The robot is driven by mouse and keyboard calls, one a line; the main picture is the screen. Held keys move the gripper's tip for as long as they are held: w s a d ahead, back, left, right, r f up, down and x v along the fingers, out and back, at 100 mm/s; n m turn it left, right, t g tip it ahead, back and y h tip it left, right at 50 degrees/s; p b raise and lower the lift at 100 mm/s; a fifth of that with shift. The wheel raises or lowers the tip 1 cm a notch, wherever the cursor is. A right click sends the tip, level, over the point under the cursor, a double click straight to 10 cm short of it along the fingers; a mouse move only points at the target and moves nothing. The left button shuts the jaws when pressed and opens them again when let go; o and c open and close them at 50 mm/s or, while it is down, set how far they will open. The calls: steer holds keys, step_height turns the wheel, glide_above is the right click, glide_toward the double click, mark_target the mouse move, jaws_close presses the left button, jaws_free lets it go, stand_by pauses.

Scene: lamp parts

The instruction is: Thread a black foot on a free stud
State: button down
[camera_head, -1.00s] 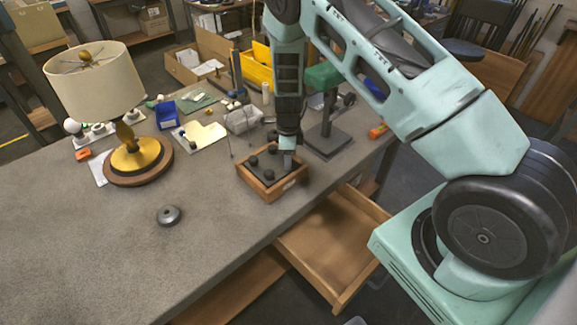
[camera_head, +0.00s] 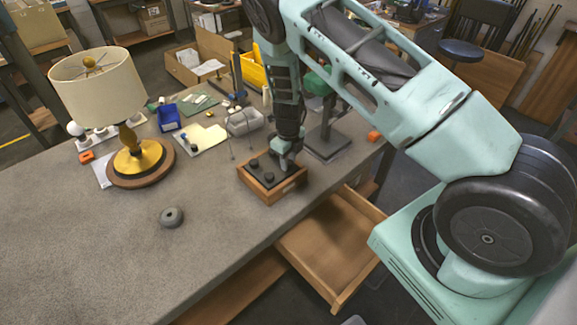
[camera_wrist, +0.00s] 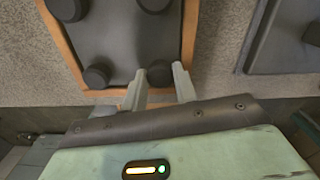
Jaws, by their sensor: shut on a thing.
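A wooden-framed tray (camera_head: 268,197) with a dark plate sits near the bench's front edge; it also shows in the wrist view (camera_wrist: 62,42). Round black feet stand at the plate's corners, one at near left (camera_wrist: 97,75), one at far left (camera_wrist: 68,8) and one at far right (camera_wrist: 154,4). My gripper (camera_wrist: 160,82) is over the tray's near-right corner, shut on a black foot (camera_wrist: 160,71) between its fingertips. In the head view my gripper (camera_head: 286,164) points down at the tray's right side. The stud under the held foot is hidden.
A grey round weight (camera_head: 172,217) lies on open bench to the left. A lamp (camera_head: 140,160) stands at the left. A dark stand base (camera_head: 328,146) is close behind the tray. An open drawer (camera_head: 330,245) juts out below the bench edge.

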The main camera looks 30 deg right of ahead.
mark_target(289, 161)
steer(key=shift+r, duration=0.1)
steer(key=m+p, duration=0.2)
steer(key=m, duration=0.2)
steer(key=shift+m, duration=1.4)
steer(key=shift+p, duration=0.3)
steer(key=shift+m, duration=0.4)
steer(key=c, duration=1)
jaws_free()
steer(key=shift+m, duration=0.3)
step_height(289, 161, up, 17)
steer(key=b, duration=0.4)
steer(key=shift+r, duration=0.1)
